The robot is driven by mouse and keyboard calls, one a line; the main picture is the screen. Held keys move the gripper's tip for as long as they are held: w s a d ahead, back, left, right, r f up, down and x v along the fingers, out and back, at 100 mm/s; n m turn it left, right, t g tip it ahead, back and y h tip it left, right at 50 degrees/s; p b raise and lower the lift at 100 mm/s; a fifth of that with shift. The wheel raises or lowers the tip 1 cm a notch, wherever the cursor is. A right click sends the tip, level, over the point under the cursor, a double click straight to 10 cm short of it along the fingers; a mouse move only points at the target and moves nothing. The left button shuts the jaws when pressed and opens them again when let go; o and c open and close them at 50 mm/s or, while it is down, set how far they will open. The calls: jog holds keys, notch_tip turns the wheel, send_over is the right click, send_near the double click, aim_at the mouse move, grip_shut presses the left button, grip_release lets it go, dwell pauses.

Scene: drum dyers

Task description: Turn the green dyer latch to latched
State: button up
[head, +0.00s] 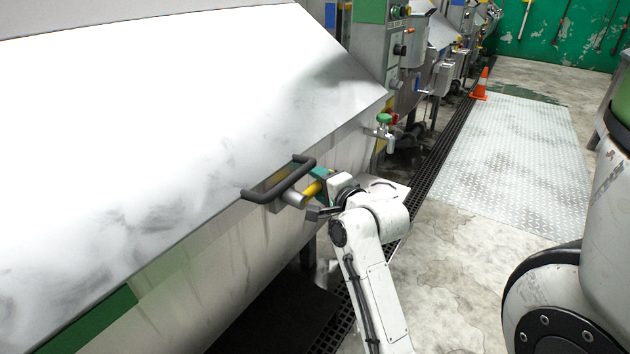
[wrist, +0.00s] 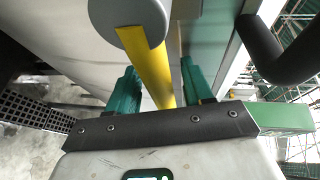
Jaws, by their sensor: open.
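The dyer latch has a yellow lever (head: 312,189) on a grey round hub (head: 293,199), at the front edge of the big metal dyer (head: 200,120), below the black handle. In the wrist view the yellow lever (wrist: 148,65) runs from the grey hub (wrist: 127,20) down between my fingers. My gripper (head: 318,180) has teal fingers and is at the lever's outer end. In the wrist view my gripper (wrist: 159,68) is open, with one finger on each side of the lever. A gap shows on both sides; firm contact cannot be told.
A black bar handle (head: 280,180) sticks out close to the latch; it also shows in the wrist view (wrist: 268,50). A green-handled tap (head: 384,120) and control boxes stand beyond. A floor grating (head: 440,150) runs alongside. An orange cone (head: 481,84) stands far off.

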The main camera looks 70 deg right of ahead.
jog(key=shift+w+d+f, duration=0.1)
jog(key=shift+w+d, duration=0.25)
jog(key=shift+w, duration=0.15)
grip_shut()
dwell(0.3)
